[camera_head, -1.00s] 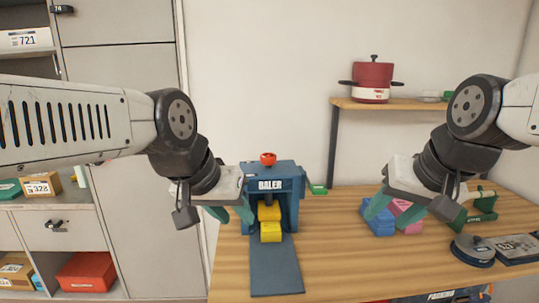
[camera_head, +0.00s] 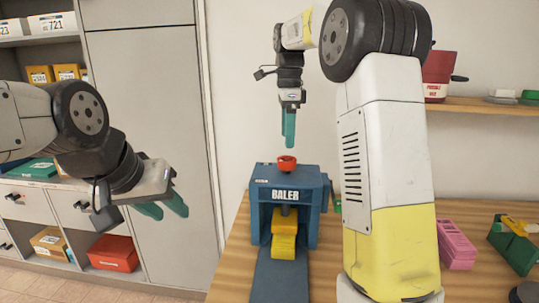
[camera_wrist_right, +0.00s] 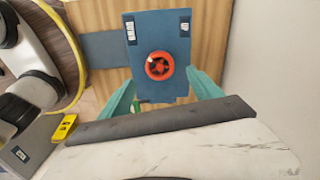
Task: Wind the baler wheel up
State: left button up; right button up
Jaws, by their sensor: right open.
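The blue baler (camera_head: 318,215) stands on the wooden table with its front opening facing me. A yellow block (camera_head: 284,248) is in the baler's opening. My right gripper (camera_head: 288,140) points down above the wheel, apart from it. In the right wrist view its two green fingers (camera_wrist_right: 162,94) are spread, with nothing between them. My left gripper (camera_head: 163,207) is open and empty, left of the baler and away from it.
My right arm hides part of the table right of the baler. A pink block (camera_head: 456,245) and a green tool (camera_head: 514,245) lie at the right. A red pot (camera_head: 437,75) stands on the wall shelf. Shelving with boxes, including a red one (camera_head: 113,253), is at the left.

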aim_at(287, 159)
notch_tip(287, 159, down, 8)
jog(key=shift+r, duration=0.2)
jog(key=c, duration=1.4)
jog(key=shift+o, duration=0.2)
